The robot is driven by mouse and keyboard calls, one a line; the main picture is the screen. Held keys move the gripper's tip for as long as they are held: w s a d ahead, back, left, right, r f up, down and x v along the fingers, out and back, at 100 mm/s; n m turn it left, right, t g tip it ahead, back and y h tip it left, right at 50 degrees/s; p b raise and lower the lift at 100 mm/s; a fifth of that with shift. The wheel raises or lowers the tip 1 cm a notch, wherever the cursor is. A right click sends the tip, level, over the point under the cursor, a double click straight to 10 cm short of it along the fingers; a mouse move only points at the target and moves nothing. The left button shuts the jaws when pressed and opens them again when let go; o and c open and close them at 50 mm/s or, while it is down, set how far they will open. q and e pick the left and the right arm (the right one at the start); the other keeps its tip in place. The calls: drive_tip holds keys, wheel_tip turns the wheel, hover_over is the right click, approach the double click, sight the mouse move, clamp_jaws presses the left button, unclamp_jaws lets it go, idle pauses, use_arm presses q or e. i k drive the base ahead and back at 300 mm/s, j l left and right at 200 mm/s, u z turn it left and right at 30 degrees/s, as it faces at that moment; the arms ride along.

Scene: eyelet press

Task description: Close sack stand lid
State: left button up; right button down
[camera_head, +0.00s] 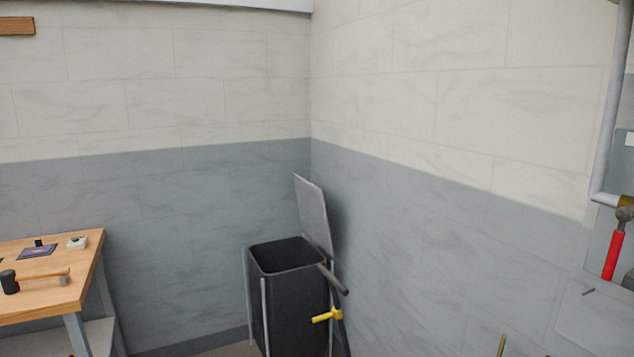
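The sack stand (290,290) stands in the room's corner, a dark, open-topped bin with light grey legs. Its lid (314,214) is a flat grey panel that stands up steeply at the back right of the rim, close to the right wall. The lid is open and the dark inside of the bin shows. The lower end of the stand is cut off by the picture's bottom edge. Neither of my grippers shows in the head view.
A dark bar (333,280) and a yellow-handled part (325,315) stick out at the stand's right side. A wooden workbench (50,300) with a mallet (35,279) is at left. A red-handled hammer (613,250) is at far right. Floor between bench and stand is barely visible.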

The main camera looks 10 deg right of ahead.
sight(310, 199)
drive_tip(key=i+j+z, duration=0.1)
drive_tip(key=i+j, duration=0.55)
drive_tip(key=i, duration=0.35)
drive_tip(key=i+j+z, duration=0.1)
drive_tip(key=i+j, duration=0.6)
drive_tip(key=i, duration=0.25)
drive_tip(key=i+j+z, duration=0.15)
drive_tip(key=i+j, duration=0.65)
drive_tip(key=i, duration=0.1)
